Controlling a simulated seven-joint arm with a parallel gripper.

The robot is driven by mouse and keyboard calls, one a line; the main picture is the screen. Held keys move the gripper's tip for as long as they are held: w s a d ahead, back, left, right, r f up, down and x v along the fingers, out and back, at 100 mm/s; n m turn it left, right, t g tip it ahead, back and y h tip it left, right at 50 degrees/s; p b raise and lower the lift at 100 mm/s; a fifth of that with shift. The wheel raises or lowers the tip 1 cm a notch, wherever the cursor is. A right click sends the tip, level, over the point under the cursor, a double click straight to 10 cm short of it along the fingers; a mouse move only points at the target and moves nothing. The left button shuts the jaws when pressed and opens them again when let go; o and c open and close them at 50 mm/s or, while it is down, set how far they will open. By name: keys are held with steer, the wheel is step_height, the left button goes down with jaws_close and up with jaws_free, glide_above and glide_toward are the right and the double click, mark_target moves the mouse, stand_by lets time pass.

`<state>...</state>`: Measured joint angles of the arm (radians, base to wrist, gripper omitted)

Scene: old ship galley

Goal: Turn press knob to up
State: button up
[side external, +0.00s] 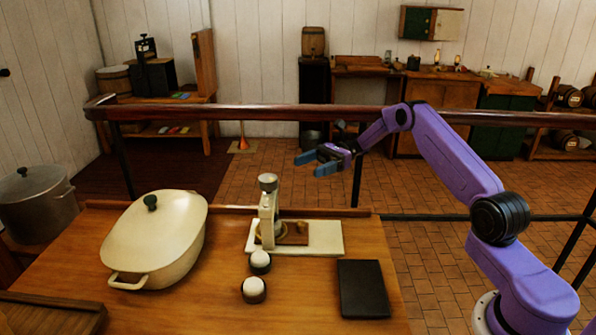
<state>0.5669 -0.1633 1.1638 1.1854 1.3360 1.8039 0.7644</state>
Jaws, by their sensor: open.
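The press (266,216) is a cream upright on a pale base plate (326,238), standing near the back edge of the wooden table. Its grey knob (268,182) sits on top, and its turn position cannot be told from here. A brown and brass part lies at its foot. My gripper (313,165) is open and empty, with blue fingers pointing left. In the picture it is above and to the right of the knob, apart from it. How far it is from the knob in depth is unclear.
A large cream lidded pot (156,243) stands left of the press. Two small white-topped dark pieces (260,262) (254,290) stand in front. A black slab (362,288) lies front right. A wooden board (48,314) lies front left. A rail (240,113) runs behind the table.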

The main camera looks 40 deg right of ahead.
steer(key=shift+d, duration=0.7)
steer(key=m+t+h, duration=0.6)
steer(key=m+t, duration=0.3)
steer(key=t, duration=0.3)
glide_toward(261, 182)
steer(key=x, duration=0.3)
steer(key=w+d+x, duration=0.1)
steer(key=x, duration=0.3)
steer(key=f+x, duration=0.1)
steer(key=x, duration=0.2)
steer(key=shift+w+d+f, duration=0.1)
steer(key=shift+w, duration=0.25)
steer(key=c, duration=1)
